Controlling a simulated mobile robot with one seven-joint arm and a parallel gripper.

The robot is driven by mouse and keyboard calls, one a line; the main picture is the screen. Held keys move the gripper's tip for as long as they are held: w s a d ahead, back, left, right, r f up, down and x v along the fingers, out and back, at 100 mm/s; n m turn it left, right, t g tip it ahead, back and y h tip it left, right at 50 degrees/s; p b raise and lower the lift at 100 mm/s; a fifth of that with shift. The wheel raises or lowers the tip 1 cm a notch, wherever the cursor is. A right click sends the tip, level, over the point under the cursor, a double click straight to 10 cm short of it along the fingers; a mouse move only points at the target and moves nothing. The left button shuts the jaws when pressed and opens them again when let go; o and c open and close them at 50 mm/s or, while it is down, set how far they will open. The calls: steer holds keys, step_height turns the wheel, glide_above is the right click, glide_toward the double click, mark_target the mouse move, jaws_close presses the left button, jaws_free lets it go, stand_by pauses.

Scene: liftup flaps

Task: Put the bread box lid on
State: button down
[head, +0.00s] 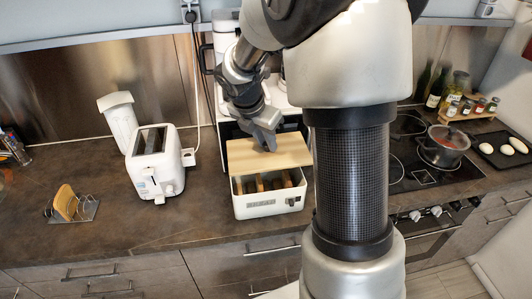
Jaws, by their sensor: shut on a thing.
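The bread box (268,206) is a white, open-topped box on the dark counter, with a label on its front. Brown pieces show inside it. Its wooden lid (285,154) is a flat, light board above the back part of the box, so the front part of the opening shows. My gripper (264,141) is shut on the lid near the middle of its top. The fingertips are small here, and I cannot tell whether the lid touches the box rim.
A white toaster (157,168) and a toast rack with bread slices (67,203) stand to the left. A white appliance stands close behind the box. A pot (443,146) sits on the hob at the right.

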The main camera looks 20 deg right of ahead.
steer(key=shift+r, duration=0.65)
steer(key=shift+w+f+b, duration=0.1)
steer(key=shift+f+b, duration=1.85)
steer(key=shift+f, duration=1.85)
steer(key=shift+p, duration=0.8)
steer(key=shift+f+b, duration=0.7)
steer(key=shift+f, duration=0.4)
steer(key=c, duration=1.5)
jaws_free()
steer(key=p, duration=0.2)
glide_toward(264, 154)
steer(key=v, duration=0.3)
